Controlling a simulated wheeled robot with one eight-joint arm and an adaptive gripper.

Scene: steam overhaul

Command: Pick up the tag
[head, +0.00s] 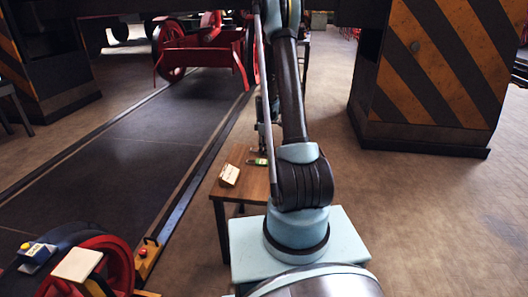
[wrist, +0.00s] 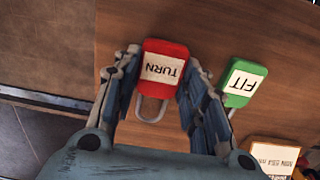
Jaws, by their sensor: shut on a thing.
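A red lock-shaped tag (wrist: 164,64) with a pale label reading TURN shows in the wrist view, with its grey shackle toward my palm. My gripper (wrist: 162,58) is shut on this red tag, one finger on each side of it. A green lock-shaped tag (wrist: 242,82) with a label reading FIT lies on the wooden table (wrist: 215,25), just right of my right finger. The green tag also shows in the head view (head: 258,161).
A cream printed block (wrist: 273,156) lies on the table, lower right in the wrist view. Left of the table runs a dark floor track (head: 130,140) with a red wheeled frame (head: 205,50). A striped pillar (head: 430,70) stands at right; open floor lies before it.

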